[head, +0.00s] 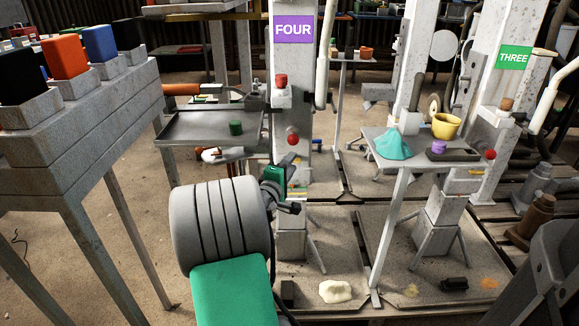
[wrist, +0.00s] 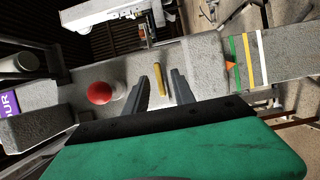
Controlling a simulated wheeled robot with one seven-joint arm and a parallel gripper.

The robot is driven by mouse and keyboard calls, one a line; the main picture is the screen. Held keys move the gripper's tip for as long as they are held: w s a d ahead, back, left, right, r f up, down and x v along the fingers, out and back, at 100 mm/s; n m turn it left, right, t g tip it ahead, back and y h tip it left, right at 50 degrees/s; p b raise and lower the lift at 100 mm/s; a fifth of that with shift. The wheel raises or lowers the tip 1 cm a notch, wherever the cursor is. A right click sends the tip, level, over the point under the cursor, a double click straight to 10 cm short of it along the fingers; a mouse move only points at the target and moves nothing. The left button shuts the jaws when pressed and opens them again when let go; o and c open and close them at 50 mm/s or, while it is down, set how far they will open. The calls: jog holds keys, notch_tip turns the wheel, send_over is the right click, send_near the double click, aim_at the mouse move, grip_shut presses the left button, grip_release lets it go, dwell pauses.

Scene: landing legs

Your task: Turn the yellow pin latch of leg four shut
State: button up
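Leg four is a grey post with a purple FOUR sign (head: 293,29) in the head view. The yellow pin latch (wrist: 158,80) shows in the wrist view as a short slim bar on the post's face. It lies crosswise to the post's length, slightly tilted. My gripper (wrist: 160,87) is open, with one dark finger on each side of the latch. I cannot tell whether either finger touches it. In the head view my green wrist (head: 273,178) is in front of the post, and I cannot make out the latch there.
A red ball knob (wrist: 100,93) sticks out beside the latch; it also shows in the head view (head: 293,139). Green, yellow and white stripes (wrist: 245,62) with an orange pointer (wrist: 231,65) mark the post. A grey tray (head: 185,128) stands left of the post, leg three's table (head: 385,165) right.

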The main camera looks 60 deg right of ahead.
jog(key=shift+c, duration=0.3)
grip_shut()
jog(key=shift+r+p, duration=0.1)
jog(key=shift+p, duration=0.25)
jog(key=shift+s+d+r+m+t+y+p, duration=0.15)
jog(key=shift+m+t+y+p, duration=0.8)
jog(key=shift+m, duration=1.3)
jog(key=shift+s+r+m+t+y+p, duration=0.1)
jog(key=shift+m+t+y+p, duration=0.55)
jog(key=shift+m+y+p, duration=1.1)
jog(key=shift+s+d+r+m+t+y+p, duration=0.25)
jog(key=shift+m+t+p, duration=0.6)
jog(key=shift+m, duration=1.85)
jog(key=shift+w+a+f, duration=0.1)
jog(key=shift+a+f, duration=0.1)
